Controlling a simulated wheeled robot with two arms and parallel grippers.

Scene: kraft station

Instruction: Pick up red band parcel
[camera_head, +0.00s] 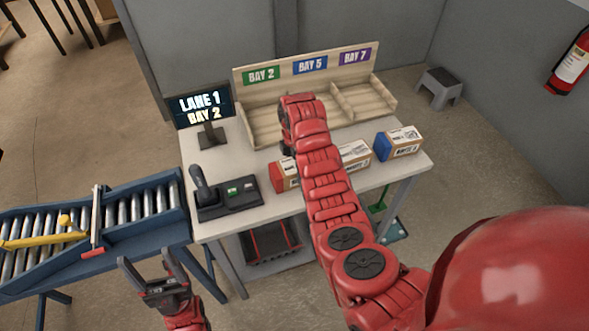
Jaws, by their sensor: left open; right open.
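The red band parcel (279,177) is a small cardboard box with a red end, lying on the white table (230,222). My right arm hides its right side. My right gripper (287,148) is a dark shape pointing down just behind and above this parcel. It is mostly hidden by its own arm, so its fingertips do not show clearly, and I cannot tell whether it touches the parcel. My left gripper (149,262) is open and empty, low in front of the roller conveyor, well away from the parcel.
A blue-ended parcel (399,143) and a partly hidden middle parcel (356,154) lie to the right. A wooden bay rack (262,128) stands behind. A screen (203,105) reads "LANE 1 BAY 2". A scanner on a dark base (224,196) and a roller conveyor (160,236) are left.

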